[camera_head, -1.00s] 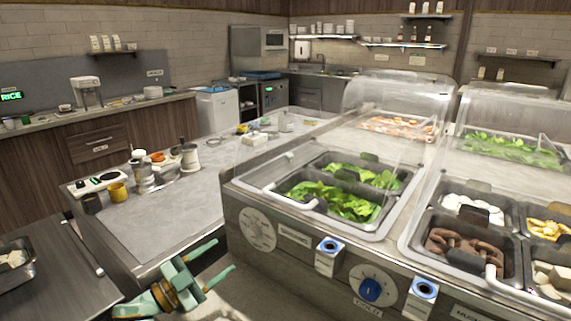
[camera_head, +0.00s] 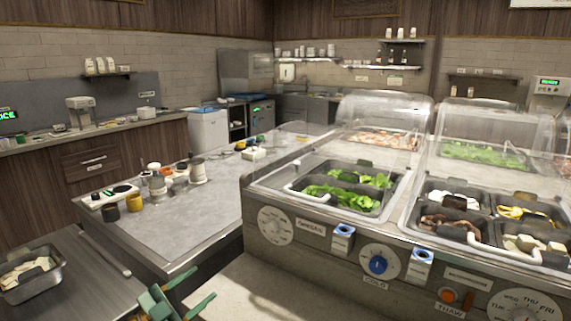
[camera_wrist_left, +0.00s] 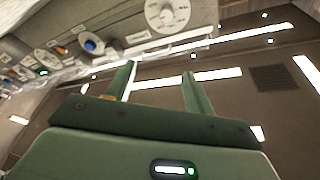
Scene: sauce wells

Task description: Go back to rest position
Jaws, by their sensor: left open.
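My left gripper (camera_head: 184,306) is at the bottom edge of the head view, in front of the grey counter's near corner. Its two green fingers are apart, and nothing is between them. In the left wrist view the same gripper (camera_wrist_left: 158,82) is open and empty, with the front panel (camera_wrist_left: 90,45) of the food station and its dials above it at the left. My right gripper is in neither view.
The food station (camera_head: 300,250) with greens and other food wells fills the right. The grey counter (camera_head: 190,225) holds cups and jars at its far left. A metal tray (camera_head: 62,268) sits at the lower left. Floor shows between counter and station.

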